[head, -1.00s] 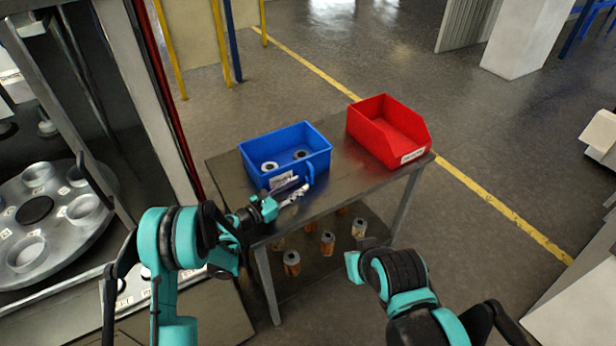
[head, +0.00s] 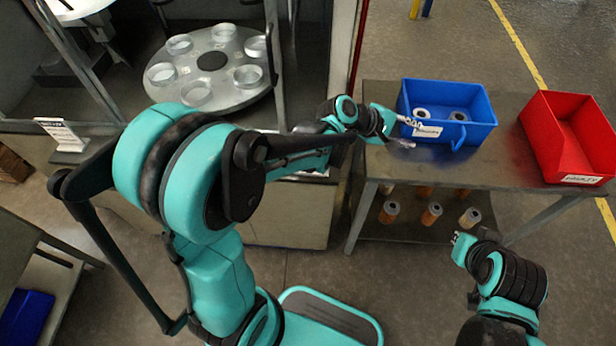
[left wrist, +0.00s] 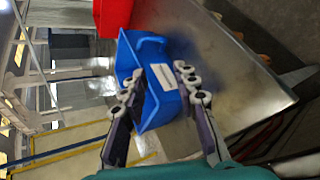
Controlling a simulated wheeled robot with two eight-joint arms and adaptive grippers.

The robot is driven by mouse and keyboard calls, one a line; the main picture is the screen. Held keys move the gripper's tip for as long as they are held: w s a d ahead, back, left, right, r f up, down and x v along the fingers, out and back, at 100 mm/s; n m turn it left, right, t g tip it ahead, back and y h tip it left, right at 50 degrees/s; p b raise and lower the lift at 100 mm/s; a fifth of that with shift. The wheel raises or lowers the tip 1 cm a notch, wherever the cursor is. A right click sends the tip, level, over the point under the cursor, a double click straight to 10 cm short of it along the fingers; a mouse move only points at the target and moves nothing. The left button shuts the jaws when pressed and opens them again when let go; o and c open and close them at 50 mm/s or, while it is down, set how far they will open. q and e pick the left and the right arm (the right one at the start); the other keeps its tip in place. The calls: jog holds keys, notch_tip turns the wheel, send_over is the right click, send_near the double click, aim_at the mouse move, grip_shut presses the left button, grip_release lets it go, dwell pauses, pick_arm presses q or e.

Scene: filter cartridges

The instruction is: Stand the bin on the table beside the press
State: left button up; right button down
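The blue bin (head: 474,134) stands upright on the metal table, toward its left end. It has a white label and a handle on its near side, and two filter cartridges (head: 459,116) show inside. My left gripper (head: 408,132) is at the bin's near left corner. In the left wrist view its fingers (left wrist: 160,82) are apart, with the blue bin (left wrist: 165,108) ahead between them; contact is not clear. The press (head: 212,60), with a round plate of cups, is left of the table. My right gripper (head: 462,245) is low before the table, its opening unclear.
A red bin (head: 568,135) stands on the table (head: 400,168) right of the blue one. Several cartridges (head: 431,213) stand on the lower shelf. A press frame post lies close to my left arm. Bare tabletop shows between the bins and along the front.

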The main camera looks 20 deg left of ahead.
pick_arm(q)
jog(key=s+a+m+y, duration=0.4)
jog(key=s+a+m, duration=0.2)
jog(key=s+a, duration=0.3)
jog(key=s+a+m+y, duration=0.4)
jog(key=s+a, duration=0.5)
jog(key=s, duration=0.5)
jog(key=m, duration=0.2)
jog(key=shift+a+f+m+y, duration=0.15)
jog(key=shift+f+m+y, duration=0.15)
jog(key=shift+f+y, duration=0.1)
dwell(0.7)
